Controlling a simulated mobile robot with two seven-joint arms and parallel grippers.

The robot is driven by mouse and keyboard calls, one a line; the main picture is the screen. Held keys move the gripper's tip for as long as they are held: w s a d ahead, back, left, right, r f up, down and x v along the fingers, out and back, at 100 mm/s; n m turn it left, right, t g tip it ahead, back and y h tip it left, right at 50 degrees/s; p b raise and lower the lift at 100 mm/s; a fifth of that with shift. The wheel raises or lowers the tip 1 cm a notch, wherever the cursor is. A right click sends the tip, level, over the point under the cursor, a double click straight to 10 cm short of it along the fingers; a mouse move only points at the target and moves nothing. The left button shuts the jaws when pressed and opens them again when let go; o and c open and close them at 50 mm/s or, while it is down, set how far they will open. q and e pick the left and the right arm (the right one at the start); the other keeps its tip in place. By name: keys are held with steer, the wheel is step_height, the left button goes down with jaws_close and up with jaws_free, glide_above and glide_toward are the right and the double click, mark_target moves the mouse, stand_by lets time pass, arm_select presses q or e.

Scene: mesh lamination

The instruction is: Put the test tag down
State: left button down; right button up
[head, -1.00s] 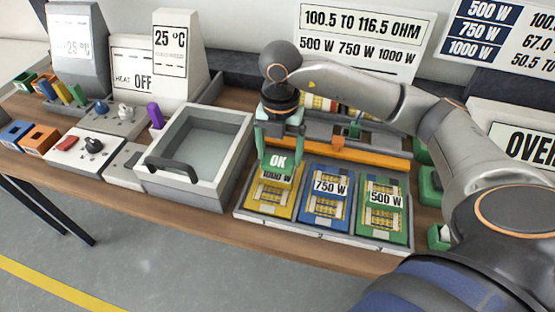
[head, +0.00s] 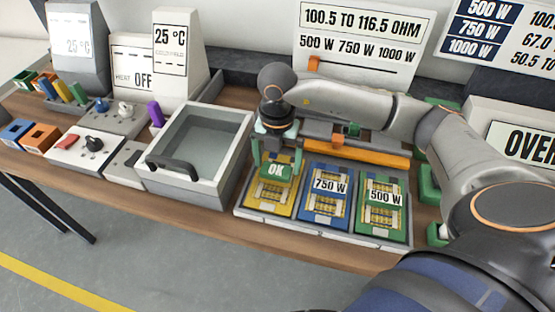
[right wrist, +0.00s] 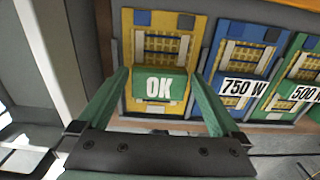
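The test tag is a green block marked OK (head: 277,170). It sits on the yellow 1000 W mesh card (head: 268,201), over the place of that card's label. The right wrist view also shows the tag (right wrist: 159,87) across the lower part of the yellow card. My right gripper (head: 277,164) points down at the tag. Its two green fingers (right wrist: 160,75) stand on either side of the tag, with what looks like a narrow gap at each side. My left gripper is not in view.
The blue 750 W card (head: 326,205) and green 500 W card (head: 382,215) lie to the right in the same grey tray (head: 315,231). An orange bar (head: 360,153) runs behind them. A grey open basin with a dark handle (head: 172,168) stands close on the left.

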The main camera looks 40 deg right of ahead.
mark_target(277, 165)
steer(key=shift+r, duration=0.1)
step_height(277, 165, up, 12)
stand_by(0.5)
steer(key=shift+r, duration=0.1)
